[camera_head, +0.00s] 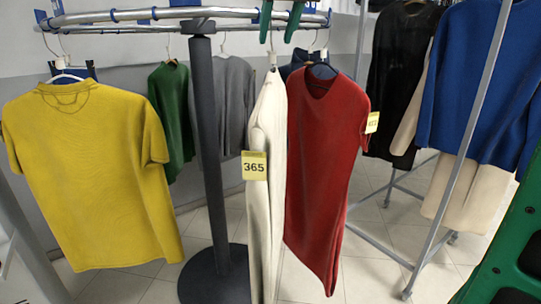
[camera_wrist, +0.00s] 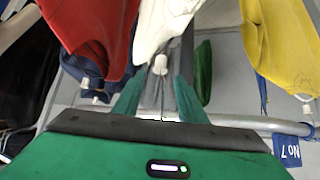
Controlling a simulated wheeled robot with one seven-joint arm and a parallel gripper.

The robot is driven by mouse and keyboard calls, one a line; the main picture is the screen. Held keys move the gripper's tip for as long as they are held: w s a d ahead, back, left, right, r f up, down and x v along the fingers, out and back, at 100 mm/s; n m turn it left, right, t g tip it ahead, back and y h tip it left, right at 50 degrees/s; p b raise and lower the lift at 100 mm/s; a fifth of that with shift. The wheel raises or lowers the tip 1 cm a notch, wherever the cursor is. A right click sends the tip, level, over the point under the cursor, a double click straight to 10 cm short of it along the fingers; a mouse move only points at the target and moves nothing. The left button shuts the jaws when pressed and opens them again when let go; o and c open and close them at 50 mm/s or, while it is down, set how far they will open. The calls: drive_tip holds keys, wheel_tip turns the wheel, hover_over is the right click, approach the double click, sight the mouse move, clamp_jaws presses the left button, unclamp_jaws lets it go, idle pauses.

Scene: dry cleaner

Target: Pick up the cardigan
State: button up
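A cream long-sleeved garment (camera_head: 267,180), which looks like the cardigan, hangs edge-on from the round rail with a yellow tag marked 365 (camera_head: 255,166). It also shows at the top of the wrist view (camera_wrist: 160,25). Its front is mostly hidden. My gripper (camera_head: 276,40) has two green fingers, pointing down at the rail just above this garment. In the wrist view the gripper (camera_wrist: 158,82) is open, with the garment's hanger neck (camera_wrist: 160,64) and thin hook in line with the gap between the fingers. Contact cannot be told.
The round rail (camera_head: 130,14) stands on a dark post (camera_head: 208,130). A red garment (camera_head: 325,160) hangs close on the right; yellow (camera_head: 90,165), green (camera_head: 172,115) and grey (camera_head: 233,95) ones hang left. A metal rack (camera_head: 462,140) with blue and black garments stands at right.

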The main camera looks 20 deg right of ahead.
sight(272, 51)
drive_tip(key=shift+x, duration=3.4)
drive_tip(key=shift+s+f, duration=0.15)
clamp_jaws()
